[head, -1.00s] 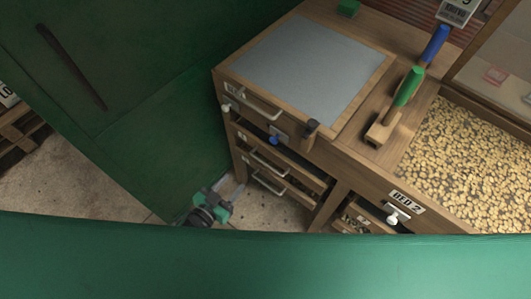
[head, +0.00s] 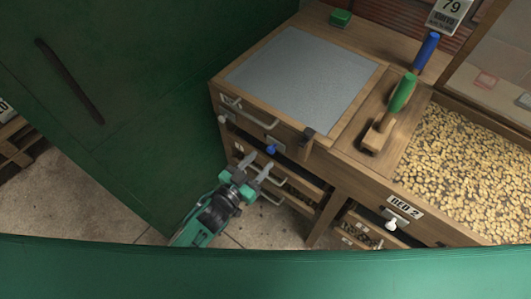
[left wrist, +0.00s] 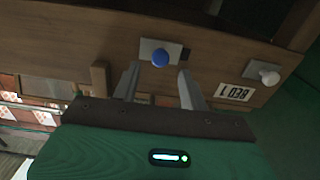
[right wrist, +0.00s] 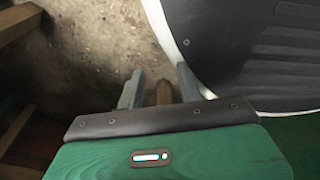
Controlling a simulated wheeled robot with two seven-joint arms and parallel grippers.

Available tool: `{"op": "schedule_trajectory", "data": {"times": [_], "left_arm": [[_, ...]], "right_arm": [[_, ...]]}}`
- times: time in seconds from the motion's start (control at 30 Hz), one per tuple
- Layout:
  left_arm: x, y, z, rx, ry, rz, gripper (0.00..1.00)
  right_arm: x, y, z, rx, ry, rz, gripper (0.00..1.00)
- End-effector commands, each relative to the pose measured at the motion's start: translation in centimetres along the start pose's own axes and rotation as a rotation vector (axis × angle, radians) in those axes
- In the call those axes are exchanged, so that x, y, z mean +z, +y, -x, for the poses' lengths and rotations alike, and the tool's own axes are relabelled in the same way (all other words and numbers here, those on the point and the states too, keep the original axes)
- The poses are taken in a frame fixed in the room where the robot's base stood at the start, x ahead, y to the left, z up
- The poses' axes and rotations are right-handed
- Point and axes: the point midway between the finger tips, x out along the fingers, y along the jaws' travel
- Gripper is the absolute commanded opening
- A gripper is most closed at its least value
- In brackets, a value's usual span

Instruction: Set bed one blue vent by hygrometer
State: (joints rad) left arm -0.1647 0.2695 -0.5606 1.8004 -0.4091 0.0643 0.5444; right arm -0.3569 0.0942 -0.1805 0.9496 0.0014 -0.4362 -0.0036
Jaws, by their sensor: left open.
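The blue vent knob (head: 271,149) sits on a metal plate at the front of the left bed; it also shows in the left wrist view (left wrist: 160,58). My left gripper (head: 260,165) is open just below and in front of the knob, apart from it. In the left wrist view the knob lies ahead, between the lines of the two fingers. The BED 1 label (left wrist: 235,93) appears upside down beside a white knob (left wrist: 264,75). A hygrometer-like display (head: 450,12) reads 79 at the top right. My right gripper (right wrist: 158,95) is open and low over the floor.
The BED 2 label (head: 405,205) and another white knob (head: 391,224) are to the right. A dark green panel (head: 130,120) stands left.

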Motion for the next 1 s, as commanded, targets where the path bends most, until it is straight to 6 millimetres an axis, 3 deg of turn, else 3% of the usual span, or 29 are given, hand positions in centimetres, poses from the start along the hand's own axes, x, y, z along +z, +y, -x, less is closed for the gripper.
{"op": "schedule_trajectory", "data": {"times": [0.23, 0.63, 0.87, 1.0], "left_arm": [[0.0, 0.0, -3.1, 0.0, 0.0, 0.0, 0.44], [0.0, 0.0, -3.7, 0.0, 0.0, 0.0, 0.44], [0.0, 0.0, -3.7, 0.0, 0.0, 0.0, 0.0], [0.0, 0.0, -3.7, 0.0, 0.0, 0.0, 0.0]], "right_arm": [[-0.4, 0.1, 0.1, 0.001, 0.008, 0.0, 0.36], [-1.0, 0.1, 0.1, 0.0, 0.014, -0.001, 0.36], [-0.1, -0.3, 0.1, -0.003, 0.003, -0.002, 0.36], [0.5, -0.4, 0.1, -0.004, -0.004, -0.002, 0.36]]}}
